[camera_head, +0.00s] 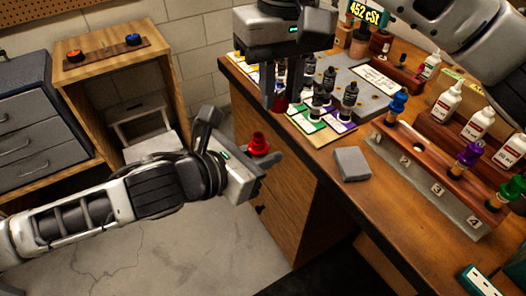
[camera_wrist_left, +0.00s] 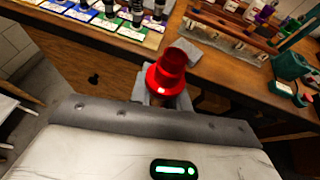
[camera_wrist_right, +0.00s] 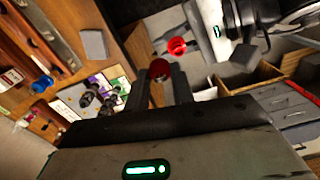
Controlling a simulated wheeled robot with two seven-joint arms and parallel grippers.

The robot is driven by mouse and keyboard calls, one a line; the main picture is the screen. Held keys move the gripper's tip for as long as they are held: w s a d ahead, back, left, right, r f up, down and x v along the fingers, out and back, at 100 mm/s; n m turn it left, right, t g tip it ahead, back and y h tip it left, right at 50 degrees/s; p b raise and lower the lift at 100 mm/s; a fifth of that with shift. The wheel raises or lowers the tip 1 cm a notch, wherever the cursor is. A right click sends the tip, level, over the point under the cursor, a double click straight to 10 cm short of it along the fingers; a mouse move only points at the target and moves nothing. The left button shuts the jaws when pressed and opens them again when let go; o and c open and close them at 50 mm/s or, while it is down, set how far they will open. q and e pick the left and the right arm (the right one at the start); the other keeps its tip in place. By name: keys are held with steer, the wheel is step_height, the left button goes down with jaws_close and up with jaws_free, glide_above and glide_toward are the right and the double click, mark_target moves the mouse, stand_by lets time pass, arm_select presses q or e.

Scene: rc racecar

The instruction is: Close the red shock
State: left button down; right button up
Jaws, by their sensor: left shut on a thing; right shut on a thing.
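My left gripper (camera_head: 262,162) is shut on a red flanged part (camera_head: 259,145), held upright in the air in front of the bench's edge. It shows large in the left wrist view (camera_wrist_left: 166,74). My right gripper (camera_head: 282,98) points down and is shut on a small red piece (camera_head: 281,104), mostly hidden between its fingers. This piece also shows between the fingers in the right wrist view (camera_wrist_right: 160,69). The two red things are apart, the right one higher and further back in the head view. I cannot tell which is the shock's body and which its cap.
The wooden bench (camera_head: 330,190) carries several black shocks (camera_head: 349,98) on coloured cards, a grey block (camera_head: 351,163), a numbered rack (camera_head: 425,185) with coloured-capped bottles, and white bottles (camera_head: 478,124). A wooden shelf (camera_head: 130,50) stands at the left. The space around the left gripper is clear.

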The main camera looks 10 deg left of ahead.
mark_target(259, 135)
steer(key=a+r, duration=0.1)
steer(key=s+a+r+n, duration=0.1)
steer(key=shift+s+a, duration=0.15)
steer(key=shift+a, duration=0.2)
steer(key=shift+f, duration=0.15)
steer(key=shift+f, duration=1.95)
steer(key=shift+f, duration=0.9)
steer(key=shift+f, duration=0.6)
